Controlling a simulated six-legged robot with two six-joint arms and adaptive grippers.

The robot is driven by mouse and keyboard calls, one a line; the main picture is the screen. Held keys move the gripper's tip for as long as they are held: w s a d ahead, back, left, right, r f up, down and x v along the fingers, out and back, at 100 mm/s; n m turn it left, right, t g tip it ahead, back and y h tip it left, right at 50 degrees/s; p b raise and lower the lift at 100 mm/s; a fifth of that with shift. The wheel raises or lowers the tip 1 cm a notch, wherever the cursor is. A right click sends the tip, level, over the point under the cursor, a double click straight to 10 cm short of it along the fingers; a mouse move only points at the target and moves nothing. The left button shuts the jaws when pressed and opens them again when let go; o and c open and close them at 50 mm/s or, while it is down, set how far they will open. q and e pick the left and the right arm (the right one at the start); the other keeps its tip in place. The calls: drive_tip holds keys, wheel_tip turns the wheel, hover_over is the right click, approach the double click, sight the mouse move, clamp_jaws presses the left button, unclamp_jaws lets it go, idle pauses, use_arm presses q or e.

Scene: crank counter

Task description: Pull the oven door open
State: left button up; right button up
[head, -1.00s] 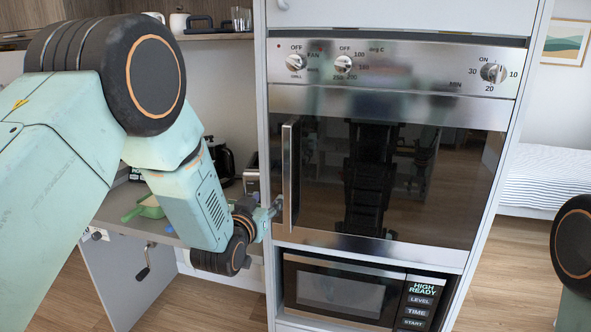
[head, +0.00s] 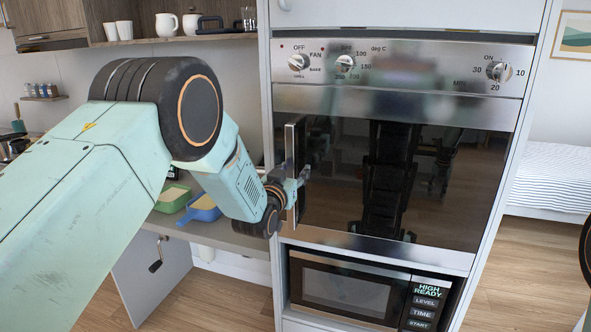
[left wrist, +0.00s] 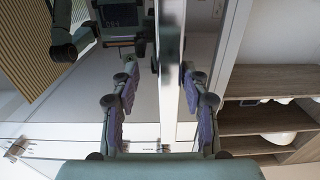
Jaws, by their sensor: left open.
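The oven door (head: 400,190) has dark glass and looks shut in the head view. Its upright metal handle (head: 290,160) runs along the door's left side. My left gripper (head: 299,186) is open at the lower half of this handle, with fingertips showing just right of it. In the left wrist view, the fingers of my left gripper (left wrist: 160,88) stand apart with purple pads, and the handle (left wrist: 171,70) runs between them, nearer the right finger. I cannot tell whether a finger touches it. My right gripper is not in view.
A control panel with knobs (head: 345,64) is above the door. A microwave (head: 345,288) sits below the oven. To the left, a counter holds a green tray (head: 171,200) and a blue tray (head: 203,213). The floor (head: 520,270) at right is clear.

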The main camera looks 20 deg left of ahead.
use_arm(q)
drive_tip(key=shift+w+a+f, duration=0.1)
drive_tip(key=shift+w+a, duration=0.05)
drive_tip(key=shift+w, duration=0.2)
drive_tip(key=shift+a, duration=0.8)
drive_tip(key=shift+d, duration=0.75)
drive_tip(key=shift+c, duration=1.2)
drive_tip(key=shift+w, duration=0.1)
drive_tip(key=shift+c, duration=0.7)
drive_tip(key=shift+a, duration=0.5)
drive_tip(key=c, duration=0.5)
drive_tip(key=shift+d, duration=0.35)
clamp_jaws()
drive_tip(key=shift+a, duration=0.1)
